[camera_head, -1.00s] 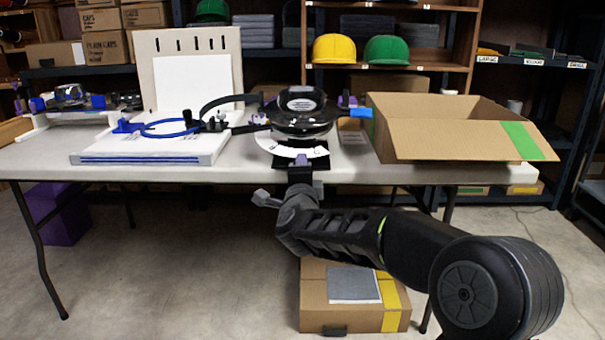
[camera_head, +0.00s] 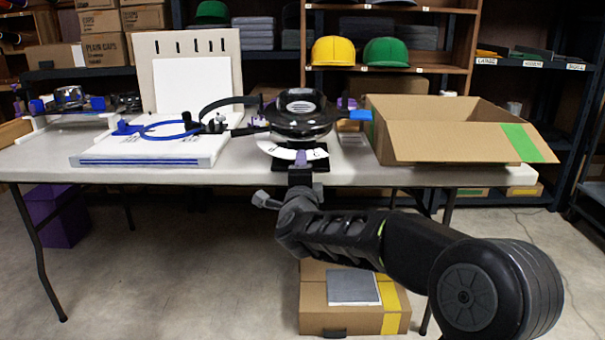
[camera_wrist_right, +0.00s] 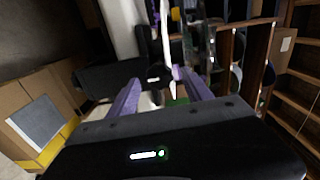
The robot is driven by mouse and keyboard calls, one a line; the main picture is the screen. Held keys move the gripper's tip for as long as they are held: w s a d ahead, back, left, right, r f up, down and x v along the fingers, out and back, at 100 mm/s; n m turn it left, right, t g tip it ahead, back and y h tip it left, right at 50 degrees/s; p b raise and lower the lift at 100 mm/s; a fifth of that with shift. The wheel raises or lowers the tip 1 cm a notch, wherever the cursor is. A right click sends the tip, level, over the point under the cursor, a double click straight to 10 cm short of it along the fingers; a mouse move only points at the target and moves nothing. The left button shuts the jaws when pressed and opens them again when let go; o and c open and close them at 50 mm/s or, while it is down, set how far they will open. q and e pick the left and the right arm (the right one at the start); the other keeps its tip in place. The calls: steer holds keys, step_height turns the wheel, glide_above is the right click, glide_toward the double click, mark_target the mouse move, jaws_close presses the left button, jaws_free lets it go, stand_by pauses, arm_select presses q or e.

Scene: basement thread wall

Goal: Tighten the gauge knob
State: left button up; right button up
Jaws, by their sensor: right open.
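A black round device (camera_head: 297,115) with a ringed top stands at the table's front edge, above a white curved scale plate (camera_head: 283,151) with dark marks. I cannot tell for sure which part is the gauge knob. My right gripper (camera_head: 301,158) is in front of the plate, with a purple fingertip showing against it. In the right wrist view the purple fingers (camera_wrist_right: 156,76) are apart, with a small dark part with a pale mark (camera_wrist_right: 154,77) seen between their tips; contact cannot be told. My left gripper is not in view.
On the table, a white board (camera_head: 150,147) with a blue hoop (camera_head: 165,130) is to the left, and an open cardboard box (camera_head: 450,140) is to the right. A closed carton (camera_head: 345,318) sits on the floor below my right arm. Shelves with caps stand behind.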

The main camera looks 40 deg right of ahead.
steer(key=shift+s, duration=0.1)
steer(key=p+v, duration=0.2)
steer(key=v, duration=0.5)
steer(key=shift+s+a, duration=0.2)
stand_by(0.3)
